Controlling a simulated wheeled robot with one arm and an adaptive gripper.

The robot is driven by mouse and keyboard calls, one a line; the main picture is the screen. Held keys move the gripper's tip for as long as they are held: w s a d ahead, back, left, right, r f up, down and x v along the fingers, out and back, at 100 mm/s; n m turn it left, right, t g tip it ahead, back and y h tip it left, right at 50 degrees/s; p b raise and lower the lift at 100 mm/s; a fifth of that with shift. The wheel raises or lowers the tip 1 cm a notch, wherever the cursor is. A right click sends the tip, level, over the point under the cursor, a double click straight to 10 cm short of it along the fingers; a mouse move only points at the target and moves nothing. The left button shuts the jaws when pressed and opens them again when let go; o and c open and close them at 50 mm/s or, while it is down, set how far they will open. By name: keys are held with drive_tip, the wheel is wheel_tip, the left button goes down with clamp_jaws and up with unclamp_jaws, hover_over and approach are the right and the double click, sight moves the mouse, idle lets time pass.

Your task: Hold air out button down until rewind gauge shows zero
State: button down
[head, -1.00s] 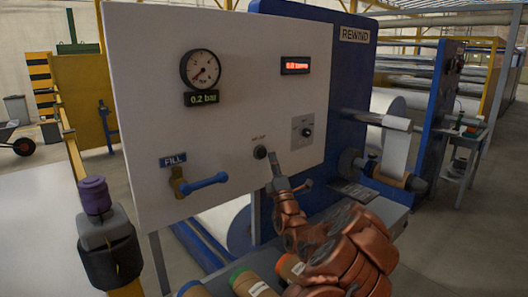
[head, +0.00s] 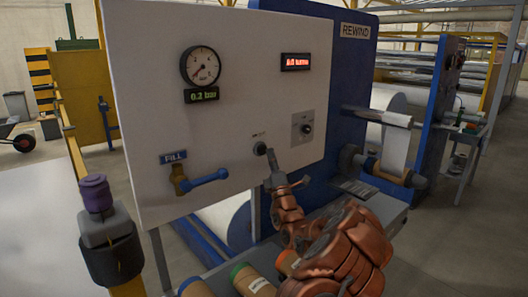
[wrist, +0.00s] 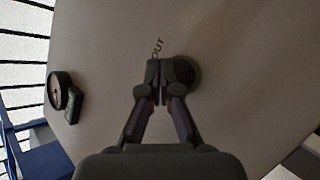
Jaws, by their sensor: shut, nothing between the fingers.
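The air out button (head: 260,149) is a dark round knob low on the white panel (head: 240,100). In the wrist view the button (wrist: 188,74) sits just behind and to the right of the fingertips. My gripper (head: 271,157) is shut and empty, its tips at the button's lower right edge. In the wrist view my gripper (wrist: 161,68) partly covers the button and its label; I cannot tell whether it touches or presses it. The round gauge (head: 201,66) has its needle at the lower left, and the green display (head: 201,96) below it reads about 0.2 bar.
A red display (head: 296,62) is at the panel's upper right, and a small grey dial plate (head: 304,127) is right of the button. The blue FILL valve handle (head: 208,178) sticks out at left. Several rolls (head: 250,280) lie below my arm.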

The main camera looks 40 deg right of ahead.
drive_tip(key=shift+w, duration=0.95)
idle(2.8)
drive_tip(key=shift+s, duration=0.1)
idle(2.6)
drive_tip(key=shift+s, duration=0.85)
drive_tip(key=shift+s, duration=0.1)
drive_tip(key=shift+s+b, duration=1)
drive_tip(key=shift+s, duration=1.4)
